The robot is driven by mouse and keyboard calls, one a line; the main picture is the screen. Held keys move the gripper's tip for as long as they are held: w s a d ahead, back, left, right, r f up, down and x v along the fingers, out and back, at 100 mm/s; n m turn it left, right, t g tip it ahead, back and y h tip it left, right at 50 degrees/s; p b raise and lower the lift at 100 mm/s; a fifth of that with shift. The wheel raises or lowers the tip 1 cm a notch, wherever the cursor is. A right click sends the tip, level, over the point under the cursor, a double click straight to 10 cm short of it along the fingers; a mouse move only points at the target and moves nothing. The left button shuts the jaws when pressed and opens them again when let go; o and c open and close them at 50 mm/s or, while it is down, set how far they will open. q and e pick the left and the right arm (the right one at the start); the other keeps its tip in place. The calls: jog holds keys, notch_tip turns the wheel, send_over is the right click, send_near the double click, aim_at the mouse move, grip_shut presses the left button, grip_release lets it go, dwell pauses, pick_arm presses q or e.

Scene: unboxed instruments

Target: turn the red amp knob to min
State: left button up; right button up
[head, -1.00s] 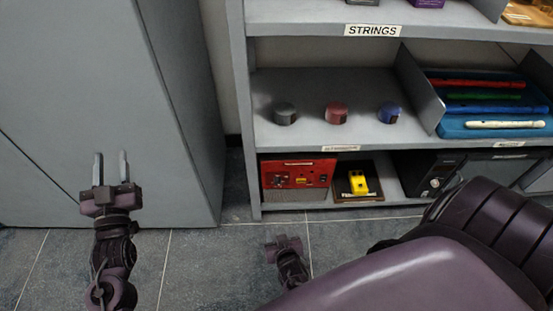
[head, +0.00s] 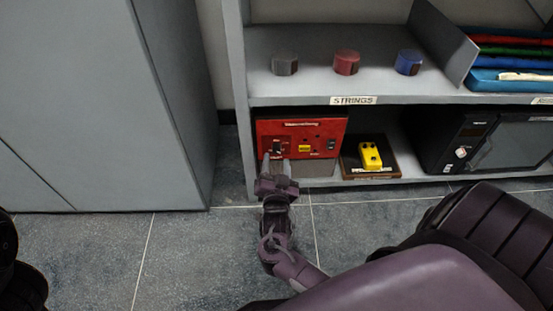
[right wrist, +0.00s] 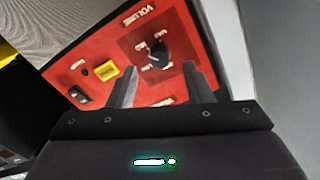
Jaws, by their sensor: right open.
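The red amp (head: 335,128) stands on the bottom shelf, with a red panel above a grey grille; it also shows in the right wrist view (right wrist: 112,45). Its black knob (head: 276,147) sits at the panel's left in the head view. In the right wrist view the knob (right wrist: 157,53) is on a darker red patch near the VOLUME label; its exact setting is unclear. My right gripper (head: 276,163) is open in front of the knob. In the right wrist view its fingers (right wrist: 161,78) straddle the knob's line, apparently apart from it. My left gripper is out of view.
The amp panel also has a yellow part (right wrist: 107,77) and a black switch (right wrist: 78,95). A yellow pedal (head: 370,157) on a brown board and a black amp (head: 455,145) stand to the right. The shelf above (head: 320,90) and the grey side post (head: 240,120) bound the space.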

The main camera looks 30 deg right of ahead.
aim_at(277, 151)
jog(key=shift+b+x, duration=0.5)
jog(key=shift+x, duration=1.25)
jog(key=c, duration=1)
